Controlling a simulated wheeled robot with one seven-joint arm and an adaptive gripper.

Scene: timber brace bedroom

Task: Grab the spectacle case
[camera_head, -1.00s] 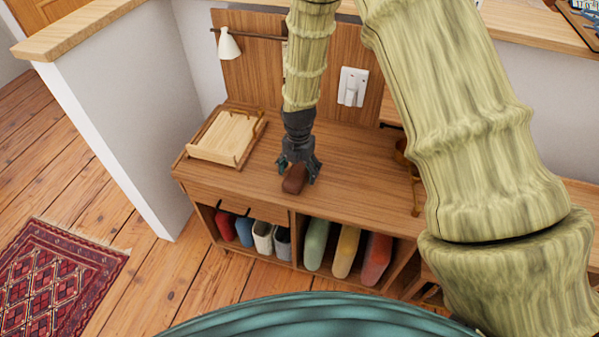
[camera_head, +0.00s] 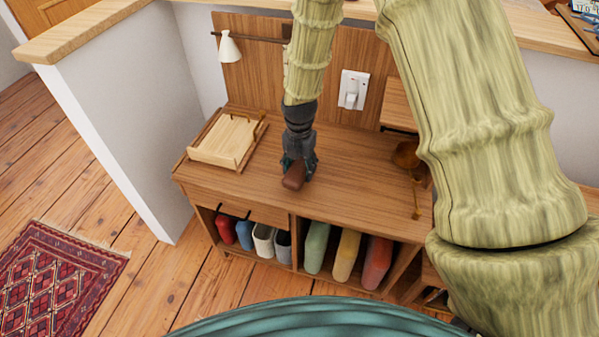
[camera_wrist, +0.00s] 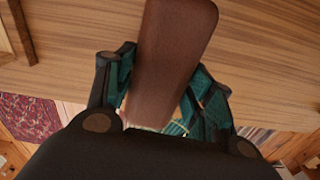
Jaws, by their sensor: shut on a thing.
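The spectacle case is a brown, rounded, oblong case (camera_head: 293,177) at the front part of the wooden cabinet top (camera_head: 350,185). It also shows large in the wrist view (camera_wrist: 168,60), running up between the fingers. My gripper (camera_head: 298,172) points down and is shut on the case, with a finger on each side; it also shows in the wrist view (camera_wrist: 165,95). The case's lower end is hidden by my gripper in the wrist view. I cannot tell whether the case is clear of the cabinet top.
A light wooden tray (camera_head: 222,160) stands at the cabinet's left end. A brass-coloured item (camera_head: 415,205) is at the right. Several coloured objects (camera_head: 345,255) fill the shelves below. A white wall (camera_head: 120,140) is at the left, with a patterned rug (camera_head: 60,275) on the floor.

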